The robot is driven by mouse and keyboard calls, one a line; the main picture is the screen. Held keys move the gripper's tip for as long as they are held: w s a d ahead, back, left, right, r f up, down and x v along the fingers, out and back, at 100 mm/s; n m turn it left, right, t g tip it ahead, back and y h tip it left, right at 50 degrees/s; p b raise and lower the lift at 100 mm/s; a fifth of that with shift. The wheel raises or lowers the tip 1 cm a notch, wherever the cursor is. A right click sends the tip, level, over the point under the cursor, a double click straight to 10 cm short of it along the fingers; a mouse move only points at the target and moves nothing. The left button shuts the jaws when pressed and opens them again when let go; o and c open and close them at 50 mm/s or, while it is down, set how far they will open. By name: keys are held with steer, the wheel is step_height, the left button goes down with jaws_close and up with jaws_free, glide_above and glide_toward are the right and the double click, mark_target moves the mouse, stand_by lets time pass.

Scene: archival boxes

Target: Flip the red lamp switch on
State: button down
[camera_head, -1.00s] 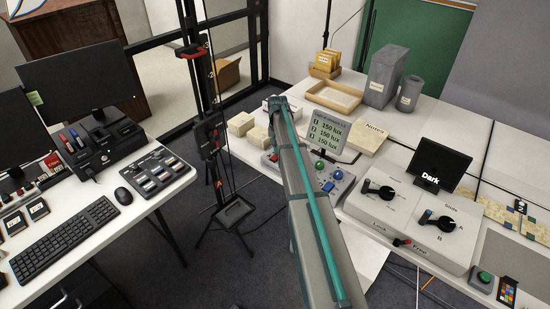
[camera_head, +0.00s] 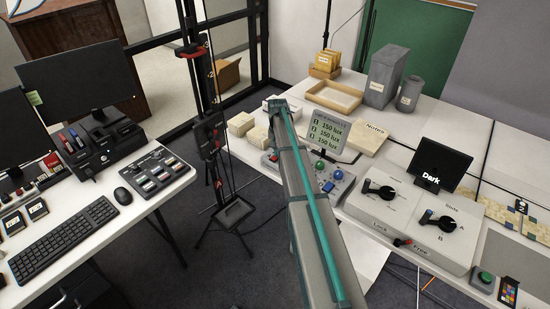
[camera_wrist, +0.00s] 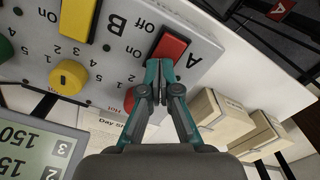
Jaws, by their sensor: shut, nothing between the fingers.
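The red lamp switch (camera_wrist: 172,49) is a red rocker on the light grey lamp panel (camera_wrist: 105,67), beside the letter A in the wrist view. My gripper (camera_wrist: 160,63) is shut and empty, its fingertips at the near end of the red rocker. I cannot tell whether they touch it. A red knob (camera_wrist: 129,99) is partly hidden by the left finger.
A yellow rocker (camera_wrist: 78,20) marked B and a yellow knob (camera_wrist: 68,77) are to the left. The lux display (camera_head: 328,132) stands behind the panel. Pale boxes (camera_wrist: 221,118) stand beside it. A black stand (camera_head: 235,212) is on the floor left of my arm.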

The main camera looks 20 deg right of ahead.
steer(key=shift+f, duration=0.2)
steer(key=shift+r+p, duration=1.55)
steer(key=shift+r, duration=2)
